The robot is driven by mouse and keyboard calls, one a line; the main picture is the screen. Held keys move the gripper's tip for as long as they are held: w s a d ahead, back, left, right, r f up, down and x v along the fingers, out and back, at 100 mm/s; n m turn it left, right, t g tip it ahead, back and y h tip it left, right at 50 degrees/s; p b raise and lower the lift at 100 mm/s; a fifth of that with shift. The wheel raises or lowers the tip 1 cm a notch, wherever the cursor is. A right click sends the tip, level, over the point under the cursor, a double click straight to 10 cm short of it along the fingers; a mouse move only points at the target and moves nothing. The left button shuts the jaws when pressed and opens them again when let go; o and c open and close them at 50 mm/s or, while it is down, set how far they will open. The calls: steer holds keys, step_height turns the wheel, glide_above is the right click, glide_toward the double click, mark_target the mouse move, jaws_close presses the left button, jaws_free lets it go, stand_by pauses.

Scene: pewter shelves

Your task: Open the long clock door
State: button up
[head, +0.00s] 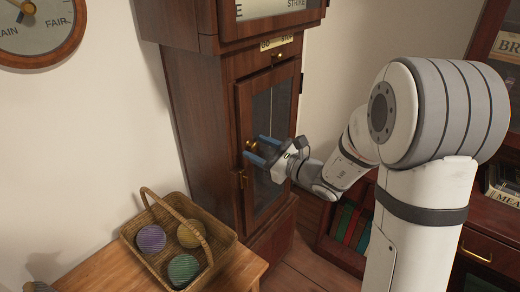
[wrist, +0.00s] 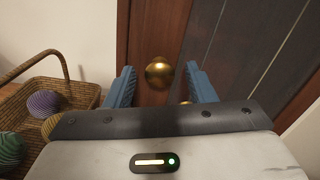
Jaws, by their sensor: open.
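The long clock door (head: 266,185) is a tall wooden frame with a dark glass panel on the front of the clock case (head: 202,120). It looks shut. A round brass knob (head: 251,145) sits near its left edge, and a small brass fitting (head: 242,180) is below it. My gripper (head: 257,150) is in front of the door at knob height, with its blue fingers apart. In the wrist view the knob (wrist: 159,73) shows between the open fingertips, a little beyond them. I cannot tell whether any finger touches it.
A wicker basket (head: 147,193) with several striped balls stands on a small wooden table (head: 95,272) left of the door. A bookshelf (head: 345,238) stands low at the right. A round dial (head: 38,30) hangs on the left wall. A GO/STOP plate (head: 277,42) is above the door.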

jaws_close()
stand_by(0.5)
